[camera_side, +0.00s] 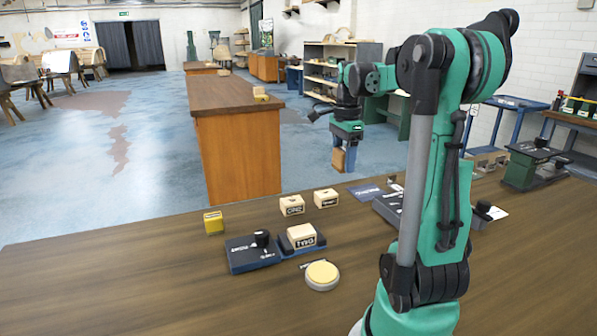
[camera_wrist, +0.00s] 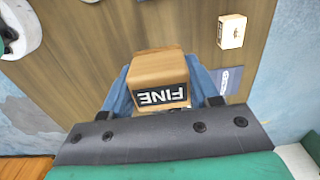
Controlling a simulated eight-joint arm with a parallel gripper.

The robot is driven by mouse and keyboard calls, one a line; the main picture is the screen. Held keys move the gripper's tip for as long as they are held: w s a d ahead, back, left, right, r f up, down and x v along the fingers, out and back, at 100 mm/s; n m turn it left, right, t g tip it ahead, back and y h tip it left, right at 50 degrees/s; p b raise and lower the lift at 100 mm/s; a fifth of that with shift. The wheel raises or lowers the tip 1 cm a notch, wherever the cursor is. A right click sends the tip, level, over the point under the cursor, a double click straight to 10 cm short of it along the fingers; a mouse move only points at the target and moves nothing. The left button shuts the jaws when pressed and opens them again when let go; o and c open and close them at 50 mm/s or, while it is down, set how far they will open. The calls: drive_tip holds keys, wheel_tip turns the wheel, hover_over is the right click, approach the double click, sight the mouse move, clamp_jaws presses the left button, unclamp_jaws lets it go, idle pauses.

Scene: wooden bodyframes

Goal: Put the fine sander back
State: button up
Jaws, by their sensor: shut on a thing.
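The fine sander, a wooden block with a dark label reading FINE (camera_wrist: 160,80), is between the blue fingers of my gripper (camera_wrist: 163,84) in the wrist view. In the side view my gripper (camera_side: 345,155) hangs beyond the far edge of the workbench, shut on the wooden block (camera_side: 338,158) and holding it in the air. Two similar wooden blocks with dark labels, one (camera_side: 292,205) and another (camera_side: 326,198), stand on the bench. A third labelled block (camera_side: 302,237) sits on a dark blue holder (camera_side: 288,252).
A dark blue base with a black knob (camera_side: 255,251) stands beside that holder. A yellow block (camera_side: 213,222) and a round cream disc (camera_side: 322,275) are nearby. A dark device (camera_side: 388,207) and a blue card (camera_side: 366,192) lie right. The bench's left front is clear.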

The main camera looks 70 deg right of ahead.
sight(352, 235)
drive_tip(key=s+d+r, duration=0.1)
drive_tip(key=s+r, duration=0.1)
drive_tip(key=s, duration=0.1)
wheel_tip(352, 235, down, 19)
drive_tip(key=shift+s+d+r, duration=0.1)
drive_tip(key=shift+d, duration=0.05)
idle(0.3)
drive_tip(key=o, duration=1.2)
